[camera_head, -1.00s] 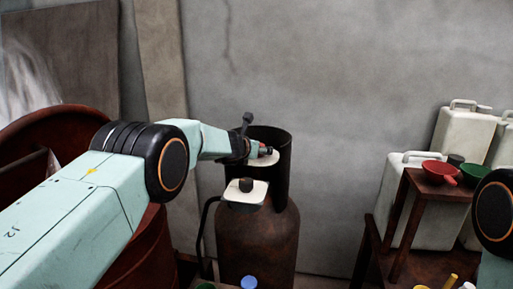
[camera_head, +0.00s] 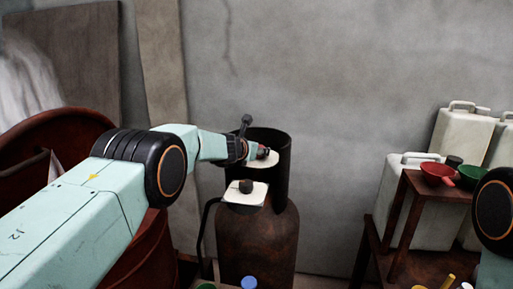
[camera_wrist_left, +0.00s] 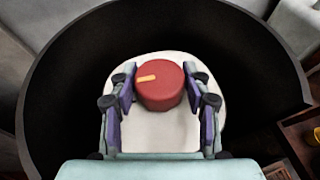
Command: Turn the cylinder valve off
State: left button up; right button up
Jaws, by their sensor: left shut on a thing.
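The gas cylinder (camera_head: 258,240) is rusty brown and stands upright, with a dark open collar (camera_head: 275,145) round its top. The red valve knob (camera_wrist_left: 160,86) with a yellow-orange mark sits over a white plate (camera_wrist_left: 160,132) inside the collar. The mark points left and slightly down in the left wrist view. My left gripper (camera_wrist_left: 160,90) is shut on the knob, with one finger on each side. In the head view the left gripper (camera_head: 262,152) reaches into the collar from the left and mostly hides the knob. My right gripper is not in view.
A white box with a dark knob (camera_head: 246,187) is in front of the collar, with a black hose (camera_head: 204,235) beside the cylinder. A large red-brown vat (camera_head: 60,125) stands left. A wooden stand (camera_head: 405,215) with red and green bowls and white jerrycans (camera_head: 465,135) are at right.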

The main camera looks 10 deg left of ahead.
pick_arm(q)
jog(key=shift+r+m+h+p, duration=0.2)
jog(key=shift+m+h+p, duration=0.1)
jog(key=shift+m+h, duration=0.15)
jog(key=shift+w+f+m+h+b, duration=0.1)
jog(key=shift+m+h+b, duration=0.5)
jog(key=shift+b, duration=0.35)
jog(key=shift+m+g+h+b, duration=0.25)
jog(key=shift+g+h+b, duration=0.15)
jog(key=shift+b, duration=0.15)
jog(key=o, duration=1.2)
jog(key=shift+f, duration=0.15)
jog(key=shift+c, duration=0.2)
notch_tip(320, 180, up, 10)
jog(key=shift+f, duration=0.25)
jog(key=shift+r, duration=0.25)
jog(key=shift+c, duration=0.2)
